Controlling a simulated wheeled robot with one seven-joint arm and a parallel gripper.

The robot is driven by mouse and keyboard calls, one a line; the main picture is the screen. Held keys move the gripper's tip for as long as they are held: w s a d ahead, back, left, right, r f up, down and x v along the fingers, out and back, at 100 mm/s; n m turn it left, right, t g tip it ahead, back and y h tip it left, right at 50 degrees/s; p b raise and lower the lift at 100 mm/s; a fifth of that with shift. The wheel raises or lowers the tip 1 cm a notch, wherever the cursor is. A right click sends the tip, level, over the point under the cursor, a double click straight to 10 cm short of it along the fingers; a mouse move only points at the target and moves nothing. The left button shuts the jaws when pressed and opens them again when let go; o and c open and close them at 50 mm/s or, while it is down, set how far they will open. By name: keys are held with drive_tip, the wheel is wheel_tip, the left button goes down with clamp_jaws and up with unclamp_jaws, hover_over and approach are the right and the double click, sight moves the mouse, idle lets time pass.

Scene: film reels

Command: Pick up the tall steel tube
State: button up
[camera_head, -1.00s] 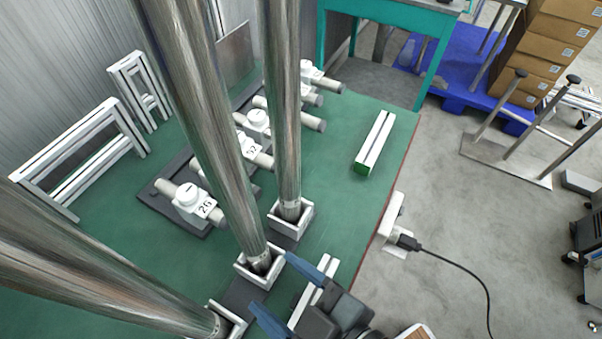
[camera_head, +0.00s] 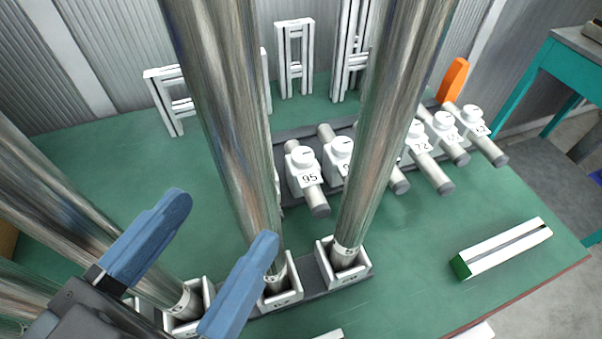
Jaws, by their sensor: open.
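Several tall steel tubes stand in square white holders on a dark strip on the green table (camera_head: 90,150). One tube (camera_head: 400,110) is at the right, one (camera_head: 225,120) in the middle, and one (camera_head: 90,225) leans across the left in the picture. Part of another shows at the lower left edge. My gripper (camera_head: 215,220), with blue fingers, is open at the lower left. Its right finger overlaps the foot of the middle tube in the picture, and the left tube's lower end shows between the fingers. I see no tube gripped. The tube tops are out of view.
White numbered valve-like parts (camera_head: 308,178) lie in a dark rack behind the tubes. A white bar with a green end (camera_head: 503,248) lies at the right. White frames (camera_head: 295,58) stand at the back by the wall, near an orange part (camera_head: 453,80).

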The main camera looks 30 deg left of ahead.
sight(264, 170)
drive_tip(key=shift+w+r, duration=0.1)
drive_tip(key=shift+w, duration=1.05)
drive_tip(key=shift+w+a+f+p, duration=0.15)
drive_tip(key=shift+w+p, duration=0.25)
drive_tip(key=shift+w, duration=1)
drive_tip(key=shift+w+f+p, duration=0.1)
drive_tip(key=shift+w+p, duration=0.25)
drive_tip(key=shift+w, duration=1)
drive_tip(key=shift+c, duration=0.2)
clamp_jaws()
